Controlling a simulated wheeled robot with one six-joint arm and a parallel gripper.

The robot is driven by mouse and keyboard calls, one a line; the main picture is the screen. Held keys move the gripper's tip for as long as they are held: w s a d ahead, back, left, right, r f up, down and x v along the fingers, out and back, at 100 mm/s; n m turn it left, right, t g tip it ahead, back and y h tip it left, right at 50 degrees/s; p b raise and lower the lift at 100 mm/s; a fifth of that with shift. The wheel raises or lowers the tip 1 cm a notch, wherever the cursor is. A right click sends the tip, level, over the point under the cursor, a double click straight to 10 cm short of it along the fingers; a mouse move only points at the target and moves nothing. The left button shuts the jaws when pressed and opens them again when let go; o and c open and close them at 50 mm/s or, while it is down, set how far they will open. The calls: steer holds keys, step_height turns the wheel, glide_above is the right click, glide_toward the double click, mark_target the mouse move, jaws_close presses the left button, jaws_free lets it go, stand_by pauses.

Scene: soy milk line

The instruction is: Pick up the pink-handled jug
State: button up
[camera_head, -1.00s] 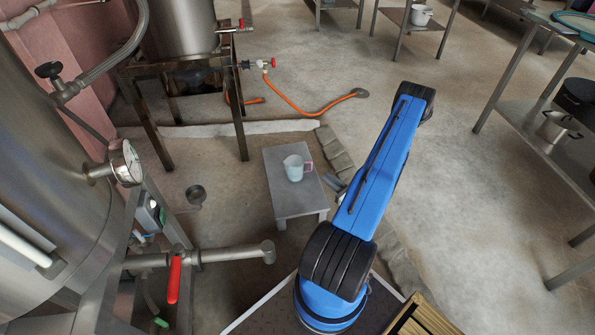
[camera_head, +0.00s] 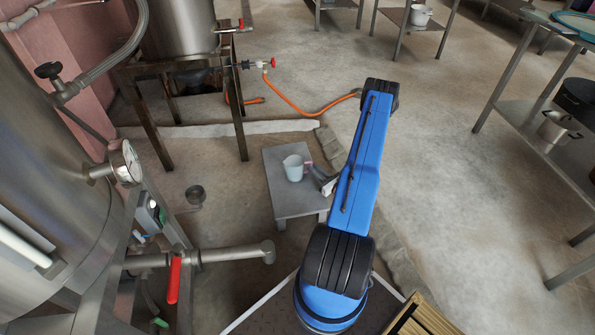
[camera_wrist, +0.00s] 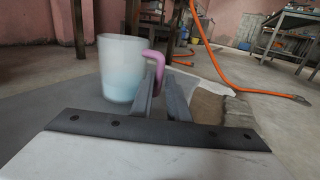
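The jug (camera_head: 294,168), a pale translucent cup with a pink handle (camera_wrist: 154,62), stands upright on a low grey metal table. In the wrist view the jug (camera_wrist: 120,70) is close, left of centre, its handle on the right side facing my gripper. My gripper (camera_wrist: 163,84) has its two grey fingers apart with a gap between them. The handle is just at the fingertips; I cannot tell whether it lies between them. In the head view my gripper (camera_head: 326,181) is at the table's right side, low beside the handle.
The low table (camera_head: 297,203) is otherwise bare. A steel vessel on a dark stand (camera_head: 240,110) is behind it, with an orange hose (camera_head: 295,105) on the floor. A pipe with a red-handled valve (camera_head: 174,278) is at the front left. Open floor lies to the right.

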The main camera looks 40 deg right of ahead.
steer(key=shift+w+f, duration=0.15)
steer(key=shift+w, duration=0.9)
steer(key=shift+w+f, duration=0.2)
steer(key=shift+w, duration=0.9)
steer(key=shift+w+f, duration=0.15)
steer(key=shift+w, duration=0.9)
steer(key=shift+a, duration=0.1)
jaws_close()
step_height(320, 180, up, 10)
